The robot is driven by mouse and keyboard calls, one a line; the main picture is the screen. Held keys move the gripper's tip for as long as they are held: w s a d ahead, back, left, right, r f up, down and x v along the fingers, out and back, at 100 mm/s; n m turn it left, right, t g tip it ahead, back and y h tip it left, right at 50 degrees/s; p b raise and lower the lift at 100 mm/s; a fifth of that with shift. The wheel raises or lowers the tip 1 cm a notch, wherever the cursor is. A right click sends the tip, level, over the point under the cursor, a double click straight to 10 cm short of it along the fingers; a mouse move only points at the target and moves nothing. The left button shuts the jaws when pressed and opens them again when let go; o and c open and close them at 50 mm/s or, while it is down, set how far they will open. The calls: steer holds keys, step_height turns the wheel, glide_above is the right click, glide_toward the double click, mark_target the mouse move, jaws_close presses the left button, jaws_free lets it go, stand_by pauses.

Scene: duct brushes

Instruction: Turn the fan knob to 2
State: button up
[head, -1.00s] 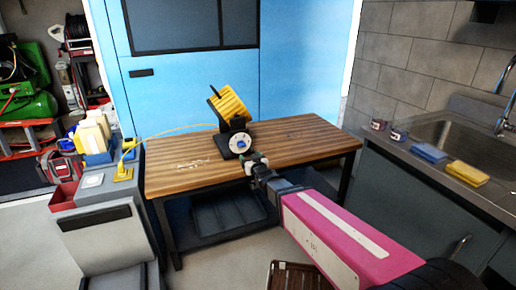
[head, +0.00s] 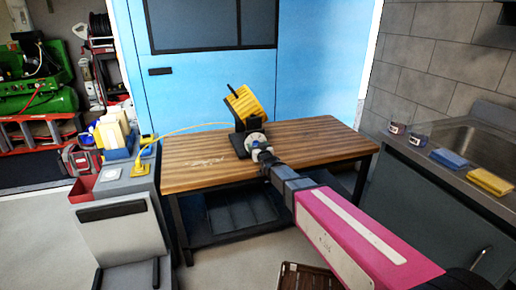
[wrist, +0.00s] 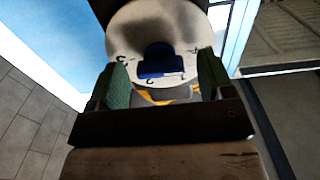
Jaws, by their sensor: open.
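The yellow fan (head: 243,101) stands on the wooden bench on a black stand (head: 241,146). Its pale round dial (head: 254,139) faces me and is partly covered by my gripper (head: 262,152). In the wrist view the dial (wrist: 130,28) fills the top middle, with a dark blue knob (wrist: 161,65) at its centre. My gripper (wrist: 163,66) is open, its green-padded fingers on either side of the knob in the picture. Contact with the knob cannot be told. The small dark marks on the dial are unreadable, so the setting is unclear.
The bench top (head: 320,144) is mostly clear. A yellow cord (head: 187,131) runs from the fan to a yellow box on the grey cabinet (head: 118,183) at left. A sink counter (head: 440,172) with jars and blue and yellow cloths stands at right.

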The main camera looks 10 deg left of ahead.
steer(key=c, duration=0.9)
